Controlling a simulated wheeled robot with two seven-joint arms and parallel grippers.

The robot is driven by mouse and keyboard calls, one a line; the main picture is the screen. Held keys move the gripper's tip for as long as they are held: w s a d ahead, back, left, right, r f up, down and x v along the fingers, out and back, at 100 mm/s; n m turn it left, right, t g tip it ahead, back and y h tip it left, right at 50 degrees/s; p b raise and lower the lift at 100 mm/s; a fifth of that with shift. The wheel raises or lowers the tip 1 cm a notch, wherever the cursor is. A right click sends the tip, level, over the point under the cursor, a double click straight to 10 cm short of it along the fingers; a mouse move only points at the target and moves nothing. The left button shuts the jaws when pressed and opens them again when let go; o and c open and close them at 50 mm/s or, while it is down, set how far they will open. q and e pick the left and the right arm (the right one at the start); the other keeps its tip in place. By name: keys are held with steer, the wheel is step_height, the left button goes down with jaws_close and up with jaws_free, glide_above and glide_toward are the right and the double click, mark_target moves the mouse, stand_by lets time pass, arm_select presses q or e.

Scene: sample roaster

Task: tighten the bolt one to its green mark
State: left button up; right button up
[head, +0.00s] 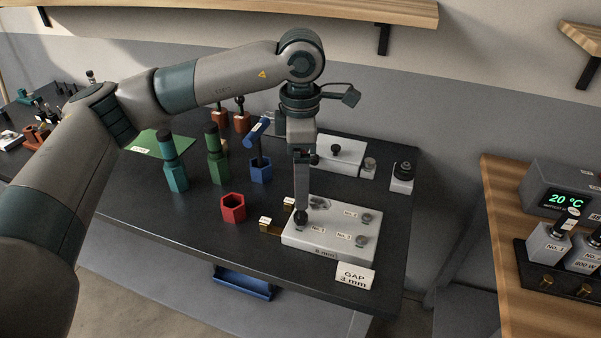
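A white block (325,252) marked "6 mm" stands near the front right of the dark table. Its labels read "No. 1" and "No. 3", with another at the back too small to read surely. Bolt one (300,224) is the dark bolt at the block's left, beside the "No. 1" label. My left gripper (301,211) points straight down at this bolt, its tips at or just above the head. The fingers are seen edge-on, so I cannot tell whether they grip it. The green mark cannot be made out. My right gripper is not in view.
A "GAP 3 mm" card (354,276) stands before the block. A red hexagonal cup (232,208), a blue holder (260,170), and green (217,162) and teal (174,165) tools stand to the left. A second white block (342,157) is behind. The table's front left is clear.

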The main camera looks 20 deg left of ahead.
arm_select(q)
steer(key=shift+s+f, duration=0.1)
steer(key=shift+f, duration=0.25)
steer(key=shift+s+a+f+b, duration=0.25)
steer(key=shift+s+f+b, duration=0.05)
steer(key=shift+b, duration=0.4)
steer(key=shift+r, duration=0.2)
steer(key=shift+w+d+r+p, duration=0.15)
steer(key=shift+r+p, duration=0.15)
steer(key=shift+r, duration=0.45)
